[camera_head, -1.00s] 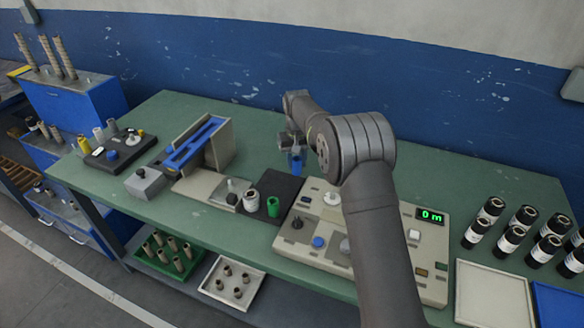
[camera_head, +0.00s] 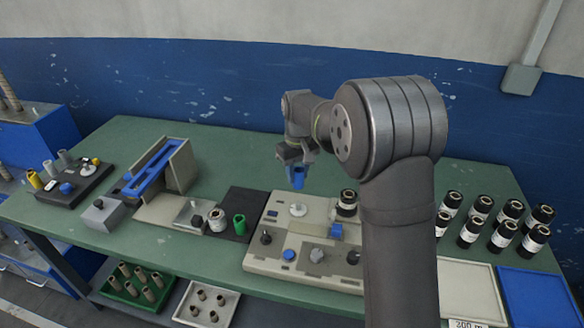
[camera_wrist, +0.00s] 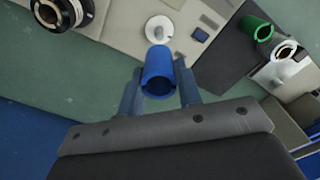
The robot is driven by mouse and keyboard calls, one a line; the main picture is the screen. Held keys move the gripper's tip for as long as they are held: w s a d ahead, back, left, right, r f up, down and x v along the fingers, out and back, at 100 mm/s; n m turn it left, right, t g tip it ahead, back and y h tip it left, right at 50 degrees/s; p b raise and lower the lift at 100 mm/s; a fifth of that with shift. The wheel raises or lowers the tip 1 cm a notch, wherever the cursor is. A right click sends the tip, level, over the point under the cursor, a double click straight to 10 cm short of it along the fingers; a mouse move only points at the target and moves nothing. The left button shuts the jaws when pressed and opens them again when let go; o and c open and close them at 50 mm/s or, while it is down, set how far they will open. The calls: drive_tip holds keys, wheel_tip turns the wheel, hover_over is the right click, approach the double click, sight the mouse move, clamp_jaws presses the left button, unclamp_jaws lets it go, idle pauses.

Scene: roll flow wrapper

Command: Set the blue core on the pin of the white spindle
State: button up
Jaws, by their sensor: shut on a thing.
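My gripper (camera_head: 296,160) is shut on the blue core (camera_head: 297,179), a hollow blue tube held upright above the control panel. In the wrist view, the blue core (camera_wrist: 158,68) sits between the two fingers of my gripper (camera_wrist: 160,95), its open end towards the camera. The white spindle (camera_head: 298,210) is a pale disc with a short pin on the panel's back left part. In the head view it lies below the core, with a gap between them. In the wrist view, the white spindle (camera_wrist: 159,29) shows just beyond the core, its pin bare.
A black roll (camera_head: 347,203) stands on the panel (camera_head: 258,255) right of the white spindle. A green core (camera_head: 239,224) stands on the dark mat (camera_head: 246,205), beside a white core (camera_head: 217,220). Several black rolls (camera_head: 480,212) stand at the right. The bench behind the panel is clear.

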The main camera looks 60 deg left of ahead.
sight(298, 189)
drive_tip(key=shift+d+f, duration=0.3)
drive_tip(key=shift+f, duration=2.15)
drive_tip(key=shift+f, duration=0.6)
drive_tip(key=shift+f, duration=0.4)
drive_tip(key=shift+f, duration=0.45)
drive_tip(key=shift+f, duration=0.6)
drive_tip(key=shift+f, duration=0.1)
drive_tip(key=o, duration=1)
